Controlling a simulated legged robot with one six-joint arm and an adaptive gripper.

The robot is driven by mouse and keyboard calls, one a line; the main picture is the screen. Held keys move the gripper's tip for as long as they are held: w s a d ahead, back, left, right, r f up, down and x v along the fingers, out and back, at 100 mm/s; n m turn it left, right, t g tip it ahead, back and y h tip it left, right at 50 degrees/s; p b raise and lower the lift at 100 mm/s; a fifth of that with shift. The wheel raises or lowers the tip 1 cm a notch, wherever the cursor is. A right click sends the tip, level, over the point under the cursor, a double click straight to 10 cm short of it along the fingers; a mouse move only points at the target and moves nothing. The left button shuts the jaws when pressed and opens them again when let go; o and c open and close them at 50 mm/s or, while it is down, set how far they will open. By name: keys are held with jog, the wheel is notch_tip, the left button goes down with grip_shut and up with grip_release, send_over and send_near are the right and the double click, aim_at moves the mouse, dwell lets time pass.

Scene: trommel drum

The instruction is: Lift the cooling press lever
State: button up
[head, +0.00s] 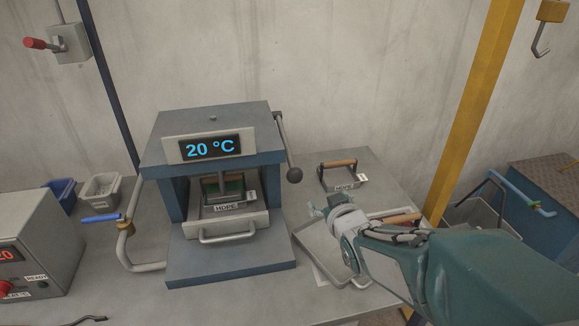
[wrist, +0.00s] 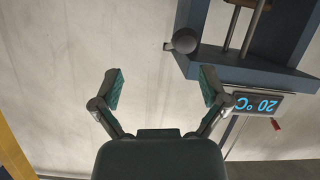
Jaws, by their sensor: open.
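The cooling press (head: 219,275) stands on the grey bench, its display reading 20 °C. Its lever (head: 283,140) is a grey rod on the press's right side, hanging down to a dark ball knob (head: 295,174). A mould labelled HDPE (head: 226,208) sits inside the press. My gripper (head: 318,208) is to the right of the press, lower than the knob and apart from it. In the wrist view the picture is upside down; my gripper (wrist: 160,88) is open and empty, and the knob (wrist: 185,40) shows beyond the right finger, not between the fingers.
A tray (head: 312,240) lies under my arm, with a wooden handle (head: 402,218) beside it. An HDPE mould with a wooden handle (head: 341,177) lies behind. A yellow post (head: 470,100) rises at right. A blue-handled valve pipe (head: 125,240) flanks the press at left.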

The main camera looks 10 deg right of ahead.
aim_at(299, 180)
jog(key=w+a+t+y, duration=0.1)
jog(key=w, duration=0.3)
jog(key=w+a+f+n+t+y, duration=0.1)
jog(key=w+a+y, duration=0.1)
jog(key=w, duration=0.2)
jog(key=w+a+f+n+t+y, duration=0.1)
jog(key=w, duration=0.3)
jog(key=shift+a, duration=0.3)
jog(key=shift+w+d, duration=0.1)
jog(key=shift+w, duration=0.3)
grip_shut()
